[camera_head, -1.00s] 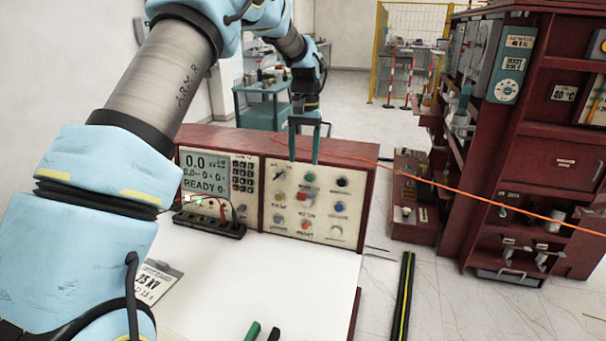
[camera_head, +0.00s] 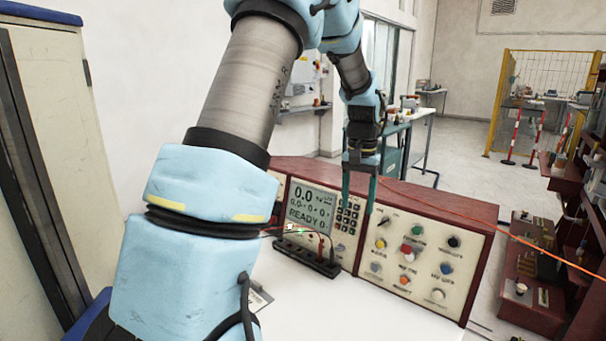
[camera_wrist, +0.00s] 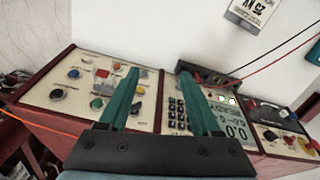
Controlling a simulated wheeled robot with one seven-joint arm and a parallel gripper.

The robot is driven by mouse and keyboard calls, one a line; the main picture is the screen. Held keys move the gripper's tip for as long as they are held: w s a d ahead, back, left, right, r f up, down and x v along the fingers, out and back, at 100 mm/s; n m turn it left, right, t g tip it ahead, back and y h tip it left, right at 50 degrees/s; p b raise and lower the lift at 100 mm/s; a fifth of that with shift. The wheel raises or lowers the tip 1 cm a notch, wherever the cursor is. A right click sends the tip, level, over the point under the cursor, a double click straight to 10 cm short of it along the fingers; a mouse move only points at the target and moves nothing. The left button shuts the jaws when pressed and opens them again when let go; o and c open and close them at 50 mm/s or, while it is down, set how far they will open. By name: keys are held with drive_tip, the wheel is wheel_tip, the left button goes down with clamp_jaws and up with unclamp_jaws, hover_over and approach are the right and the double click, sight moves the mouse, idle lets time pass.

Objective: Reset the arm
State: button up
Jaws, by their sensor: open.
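My arm reaches forward from the left in the head view, bent at the elbow and pointing down at its far end. My gripper (camera_head: 359,190) is open and empty, with two teal fingers apart. It hangs by the control console (camera_head: 475,211), overlapping the right side of the display panel in that view. The wrist view shows the fingers (camera_wrist: 164,88) spread above the console face, between the button panel (camera_wrist: 92,90) and the keypad and display. The gap between them holds nothing.
A terminal strip (camera_head: 306,260) with thin leads sits before the display (camera_head: 314,205). An orange cable runs right from the console. A beige cabinet (camera_head: 60,130) stands at left, a teal cart (camera_head: 398,145) behind, a dark red shelf unit (camera_head: 540,280) at right. The white tabletop (camera_head: 340,318) looks mostly clear.

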drive_tip(key=s+a+f+n+t, duration=0.1)
drive_tip(key=s+a+n, duration=0.1)
drive_tip(key=s+a, duration=0.6)
drive_tip(key=s+a+f+n, duration=0.1)
drive_tip(key=s+a+n, duration=0.1)
drive_tip(key=s+a, duration=0.6)
drive_tip(key=a, duration=0.5)
drive_tip(key=shift+s+a+f+t, duration=0.15)
drive_tip(key=shift+f+t, duration=0.15)
drive_tip(key=shift+t, duration=0.1)
drive_tip(key=shift+c, duration=0.2)
